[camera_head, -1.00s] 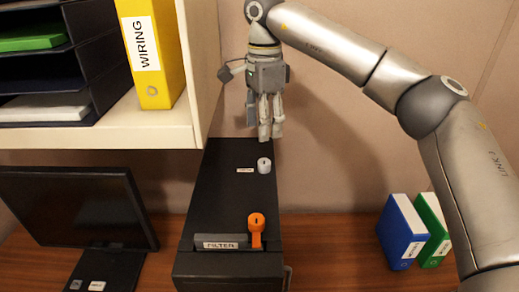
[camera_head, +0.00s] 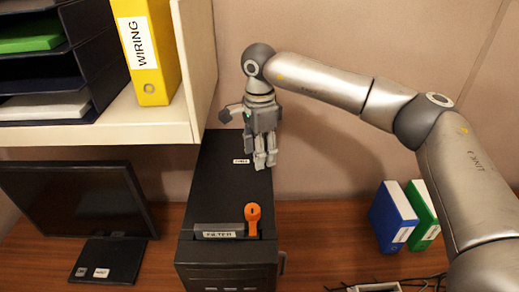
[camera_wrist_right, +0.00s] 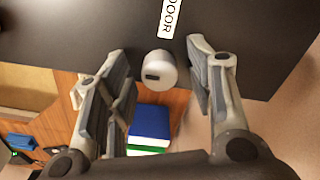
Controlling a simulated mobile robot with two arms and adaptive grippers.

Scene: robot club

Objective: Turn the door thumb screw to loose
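The door thumb screw (camera_wrist_right: 158,70) is a light grey round knob with a dark slot on its face, beside a white "DOOR" label (camera_wrist_right: 171,18) on the black cabinet. In the right wrist view it sits between the spread fingers of my right gripper (camera_head: 266,164), with a gap visible to the fingers on either side. The gripper is open and empty, pointing down over the cabinet top. In the head view the gripper hides the screw; the small label (camera_head: 242,161) shows just left of the gripper. My left gripper is not in view.
The black cabinet (camera_head: 212,190) has an orange lever (camera_head: 253,217) and a "FILTER" label (camera_head: 219,234) nearer the front. A shelf with a yellow binder (camera_head: 152,55) stands at left, above a monitor (camera_head: 75,205). Blue (camera_head: 392,216) and green (camera_head: 422,213) binders stand at right.

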